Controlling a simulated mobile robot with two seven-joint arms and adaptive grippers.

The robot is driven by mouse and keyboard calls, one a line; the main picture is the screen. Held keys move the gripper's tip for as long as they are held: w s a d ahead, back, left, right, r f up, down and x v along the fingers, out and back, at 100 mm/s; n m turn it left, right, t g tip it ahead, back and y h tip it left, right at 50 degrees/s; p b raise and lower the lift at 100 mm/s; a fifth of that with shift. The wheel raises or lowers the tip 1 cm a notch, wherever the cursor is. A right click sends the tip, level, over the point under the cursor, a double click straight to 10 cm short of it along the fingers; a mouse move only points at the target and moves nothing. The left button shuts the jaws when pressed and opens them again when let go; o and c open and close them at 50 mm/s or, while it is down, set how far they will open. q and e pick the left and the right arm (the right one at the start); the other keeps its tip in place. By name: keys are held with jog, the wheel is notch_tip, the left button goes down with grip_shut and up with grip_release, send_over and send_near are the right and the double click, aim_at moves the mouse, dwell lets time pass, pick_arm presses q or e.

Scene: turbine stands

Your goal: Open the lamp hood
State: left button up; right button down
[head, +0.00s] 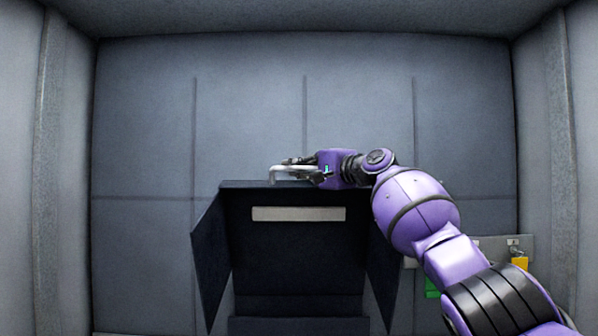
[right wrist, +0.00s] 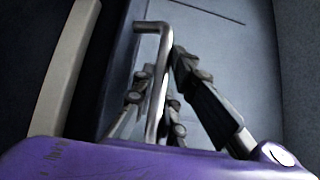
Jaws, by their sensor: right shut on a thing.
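The lamp hood (head: 293,268) is a dark open-fronted box with side flaps, in the lower middle of the head view. A pale lamp strip (head: 298,214) runs across its inside near the top. A grey bar handle (head: 278,169) stands at the hood's top edge. My right gripper (head: 306,168) reaches in from the right and is shut on the handle. In the right wrist view the bent handle (right wrist: 152,27) runs between the fingers of my right gripper (right wrist: 157,100). The fingers hide part of the handle. My left gripper is not in view.
A grey panelled wall (head: 300,110) stands behind the hood, with side walls left and right. A small rail (head: 490,246) with a yellow tag (head: 520,264) and a green tag (head: 432,288) is at the lower right, partly behind my right arm. Space above the hood is clear.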

jog(key=shift+f, duration=0.15)
jog(key=c, duration=1.9)
grip_release()
jog(key=shift+o, duration=0.7)
jog(key=v, duration=1.2)
